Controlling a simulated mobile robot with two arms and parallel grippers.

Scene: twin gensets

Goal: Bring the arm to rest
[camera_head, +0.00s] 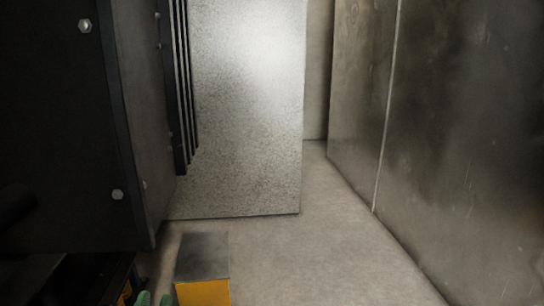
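My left gripper (155,299) shows only at the bottom edge, left of centre, as two pale green fingertips. The tips stand a little apart, with nothing visible between them. The rest of that gripper and its arm is cut off by the frame. My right gripper is not in view.
A dark bolted machine housing (60,120) with upright fins fills the left. A speckled grey cabinet (245,110) stands behind it. A yellow block with a grey top (203,258) is right of the fingertips. Bare floor (300,255) runs to a metal-panelled wall (450,130) on the right.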

